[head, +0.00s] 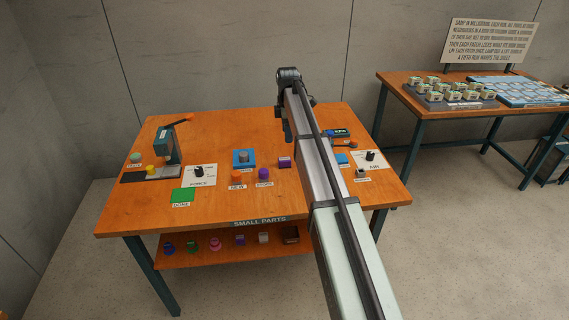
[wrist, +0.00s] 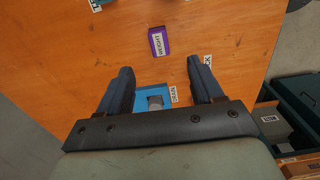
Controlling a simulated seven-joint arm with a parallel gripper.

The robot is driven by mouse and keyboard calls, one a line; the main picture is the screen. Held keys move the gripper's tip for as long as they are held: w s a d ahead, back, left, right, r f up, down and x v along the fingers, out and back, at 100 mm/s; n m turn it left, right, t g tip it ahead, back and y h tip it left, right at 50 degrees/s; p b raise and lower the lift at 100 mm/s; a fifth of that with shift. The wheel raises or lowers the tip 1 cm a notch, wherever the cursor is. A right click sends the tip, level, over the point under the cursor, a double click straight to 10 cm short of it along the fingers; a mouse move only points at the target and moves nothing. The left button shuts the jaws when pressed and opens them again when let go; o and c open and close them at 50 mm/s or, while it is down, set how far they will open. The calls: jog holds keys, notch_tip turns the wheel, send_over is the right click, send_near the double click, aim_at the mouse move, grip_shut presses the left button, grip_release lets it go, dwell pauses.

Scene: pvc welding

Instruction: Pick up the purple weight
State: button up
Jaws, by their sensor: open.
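The purple weight is a small block (wrist: 159,42) with a white label reading WEIGHT, lying on the orange table top in the wrist view. In the head view a purple block (head: 284,162) sits near the table's middle, just left of my arm. My gripper (head: 284,122) hangs above the far part of the table in the head view. In the wrist view my gripper (wrist: 160,68) has its two dark fingers spread apart with nothing held between them. The weight lies beyond the fingertips, roughly in line with the gap, and apart from them.
A blue block with a grey top (head: 244,158) stands left of the weight. An orange piece (head: 238,175) and a round purple piece (head: 264,173) stand nearer the front. A press (head: 168,146) stands at the left. A shelf (head: 215,258) with small parts is below.

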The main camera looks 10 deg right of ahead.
aim_at(285, 159)
jog(key=f, duration=0.9)
jog(key=a+f, duration=0.1)
jog(key=f, duration=0.3)
jog(key=shift+w+f, duration=0.2)
jog(key=shift+f, duration=0.1)
grip_shut()
dwell(0.4)
